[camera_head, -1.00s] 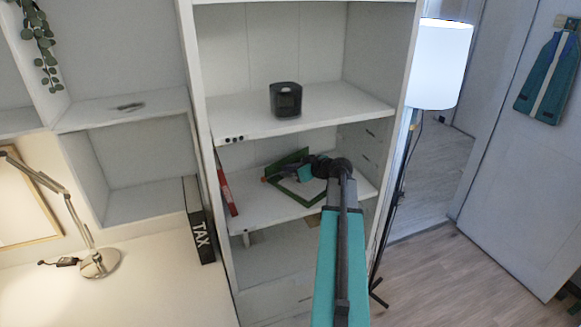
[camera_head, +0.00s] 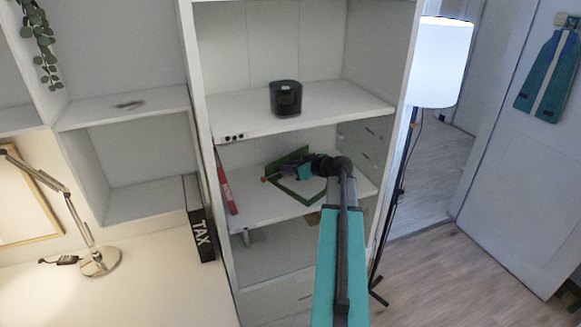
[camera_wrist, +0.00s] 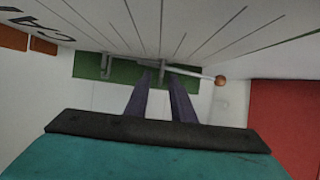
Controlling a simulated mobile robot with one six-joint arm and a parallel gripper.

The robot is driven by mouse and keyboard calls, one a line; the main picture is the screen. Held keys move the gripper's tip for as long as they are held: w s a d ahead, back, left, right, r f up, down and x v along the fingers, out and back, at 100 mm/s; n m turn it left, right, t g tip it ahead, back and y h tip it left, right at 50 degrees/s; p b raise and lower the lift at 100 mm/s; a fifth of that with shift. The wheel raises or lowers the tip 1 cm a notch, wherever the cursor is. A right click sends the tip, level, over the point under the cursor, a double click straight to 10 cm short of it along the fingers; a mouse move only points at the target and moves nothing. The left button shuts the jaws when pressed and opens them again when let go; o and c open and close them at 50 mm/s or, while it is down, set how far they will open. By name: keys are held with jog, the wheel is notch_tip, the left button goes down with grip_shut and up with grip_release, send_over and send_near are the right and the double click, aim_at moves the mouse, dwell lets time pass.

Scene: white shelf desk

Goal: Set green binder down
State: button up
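The green binder (camera_head: 293,159) is on the middle shelf of the tall white unit. It appears open, with one green part raised and a green-edged part (camera_head: 301,199) low over the shelf board. My gripper (camera_head: 291,172) reaches in from the right, with its fingers at the binder. In the wrist view the two dark fingers (camera_wrist: 160,78) end at a green strip of the binder (camera_wrist: 122,72) with metal fittings. A thin gap shows between the fingers, but whether they clamp the binder is unclear. Whether the binder rests fully on the board is also unclear.
A red binder (camera_head: 226,186) stands at the left of the same shelf board (camera_head: 265,210). A black device (camera_head: 286,98) sits on the shelf above. A TAX binder (camera_head: 198,220) stands left of the unit. A floor lamp (camera_head: 440,62) stands close on the right.

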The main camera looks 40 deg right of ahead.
jog(key=shift+s+r, duration=0.1)
jog(key=shift+s, duration=0.2)
jog(key=b+v, duration=0.3)
jog(key=v, duration=0.8)
jog(key=shift+s+r+b, duration=0.15)
jog(key=shift+s+b, duration=0.05)
jog(key=shift+b, duration=0.15)
